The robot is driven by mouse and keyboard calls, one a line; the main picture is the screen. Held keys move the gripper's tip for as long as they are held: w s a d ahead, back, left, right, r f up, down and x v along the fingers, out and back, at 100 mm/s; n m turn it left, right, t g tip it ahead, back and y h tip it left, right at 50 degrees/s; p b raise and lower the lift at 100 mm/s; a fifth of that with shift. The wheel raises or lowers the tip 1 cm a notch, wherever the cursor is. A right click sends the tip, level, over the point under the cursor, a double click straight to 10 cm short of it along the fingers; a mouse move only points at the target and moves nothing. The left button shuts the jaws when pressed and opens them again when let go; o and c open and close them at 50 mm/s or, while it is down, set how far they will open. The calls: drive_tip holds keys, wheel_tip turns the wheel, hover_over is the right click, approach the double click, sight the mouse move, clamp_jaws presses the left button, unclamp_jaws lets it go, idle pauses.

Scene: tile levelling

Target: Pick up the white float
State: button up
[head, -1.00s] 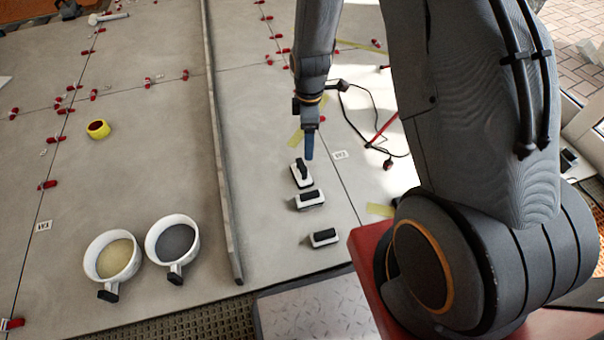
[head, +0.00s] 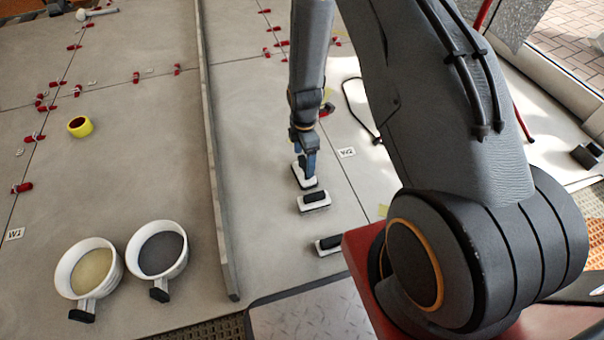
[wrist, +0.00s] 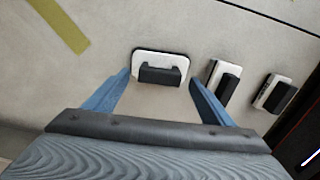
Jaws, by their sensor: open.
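A white float (head: 307,184) with a black handle lies flat on the grey tiled floor, the farthest of three similar floats in the head view. My gripper (head: 305,170) is above it, pointing down, and partly hides it. In the wrist view the white float (wrist: 160,54) shows between and just ahead of the two blue fingers of my gripper (wrist: 160,77). The fingers are wide apart with nothing held. The wrist view does not clearly show whether they reach down beside the handle.
Two more black-handled floats (head: 314,203) (head: 329,245) lie nearer my base, close by. A long grey straight bar (head: 215,160) lies left of them. Two white cups (head: 62,268) (head: 133,250) with powder and a yellow tape roll (head: 80,127) are farther left. Red levelling clips line the joints.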

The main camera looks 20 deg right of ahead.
sight(304, 162)
wheel_tip(304, 162, down, 5)
drive_tip(key=b, duration=0.3)
drive_tip(key=shift+d+r, duration=0.15)
drive_tip(key=shift+r, duration=0.15)
drive_tip(key=c, duration=1.3)
